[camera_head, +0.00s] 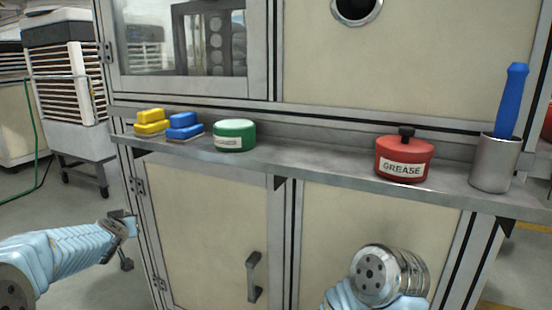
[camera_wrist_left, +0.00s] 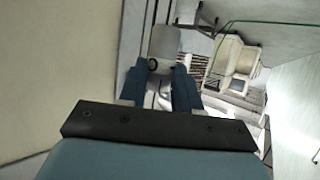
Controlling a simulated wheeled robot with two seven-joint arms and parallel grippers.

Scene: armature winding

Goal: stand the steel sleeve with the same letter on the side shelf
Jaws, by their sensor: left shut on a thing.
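My left gripper (camera_head: 122,226) is at the lower left in the head view, below and left of the shelf end. The grey side shelf (camera_head: 305,168) runs across the cabinet front. My right arm shows at the bottom right in the head view, but its gripper does not.
On the shelf stand yellow blocks (camera_head: 150,122), blue blocks (camera_head: 184,126), a green round tin (camera_head: 234,135), a red grease pot (camera_head: 403,158) and a steel cup (camera_head: 493,163) with a blue-handled tool (camera_head: 512,100). The shelf between the green tin and grease pot is clear.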

